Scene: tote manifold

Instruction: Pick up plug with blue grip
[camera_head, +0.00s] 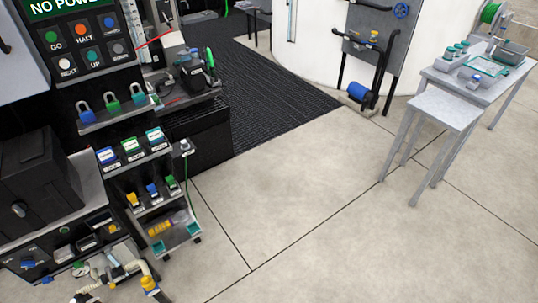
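A small plug with a blue grip (152,190) stands on a narrow shelf (160,203) of the black rack at the left. It sits between a similar piece with a yellow grip (133,200) on its left and one with a green grip (172,184) on its right. It looks upright and nothing touches it that I can see. Its lower end is too small to make out. I cannot make out my gripper in this view.
Padlocks (112,105) and coloured boxes (131,147) fill the shelves above; a tray with a yellow item (160,228) is below. Pale tube-like parts (121,270) show at the bottom edge. Open floor (300,200) lies right of the rack, towards a grey table (447,106).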

